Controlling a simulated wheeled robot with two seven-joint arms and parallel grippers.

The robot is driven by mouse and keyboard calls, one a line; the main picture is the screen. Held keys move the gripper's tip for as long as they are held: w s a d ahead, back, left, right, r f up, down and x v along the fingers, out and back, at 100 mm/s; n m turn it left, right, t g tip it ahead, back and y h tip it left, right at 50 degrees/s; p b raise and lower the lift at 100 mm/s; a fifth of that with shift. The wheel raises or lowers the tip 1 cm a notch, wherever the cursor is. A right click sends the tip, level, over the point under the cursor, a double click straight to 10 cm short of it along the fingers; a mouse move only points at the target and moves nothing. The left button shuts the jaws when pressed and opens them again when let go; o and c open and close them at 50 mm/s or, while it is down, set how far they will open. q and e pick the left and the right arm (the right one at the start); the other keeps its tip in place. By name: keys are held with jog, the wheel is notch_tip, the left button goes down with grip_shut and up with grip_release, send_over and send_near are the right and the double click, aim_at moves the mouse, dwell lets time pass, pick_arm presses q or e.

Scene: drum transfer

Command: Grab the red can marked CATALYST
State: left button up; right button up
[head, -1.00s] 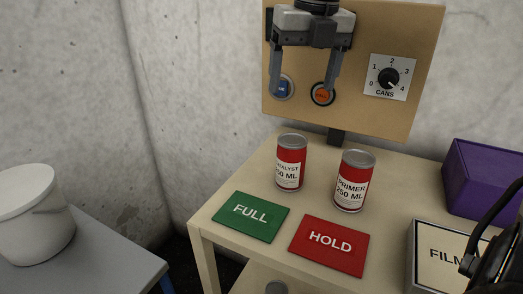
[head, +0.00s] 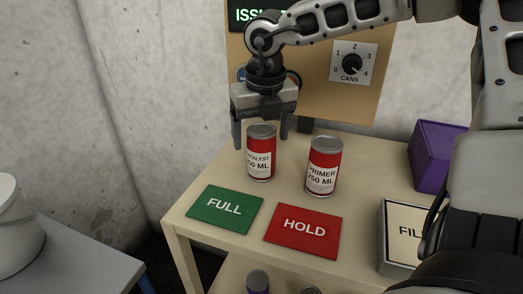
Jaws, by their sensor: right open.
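The red can marked CATALYST (head: 260,165) stands upright on the wooden table, its white label reading "250 ML" partly. My right gripper (head: 261,140) points down over it, open. Its two fingers show to the left and right of the can's silver lid. I cannot tell whether they touch the can. A similar red can marked PRIMER (head: 323,168) stands upright just to the right. My left gripper is not in view.
A green FULL mat (head: 225,209) and a red HOLD mat (head: 303,231) lie in front of the cans. A FILM box (head: 397,237) and a purple box (head: 433,158) stand at the right. A panel with a CANS dial (head: 352,64) rises behind. A white bucket (head: 17,235) is at far left.

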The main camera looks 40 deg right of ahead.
jog(key=shift+w+f, duration=0.1)
jog(key=shift+f, duration=0.75)
jog(key=c, duration=1.2)
jog(key=shift+r, duration=0.1)
jog(key=shift+c, duration=0.6)
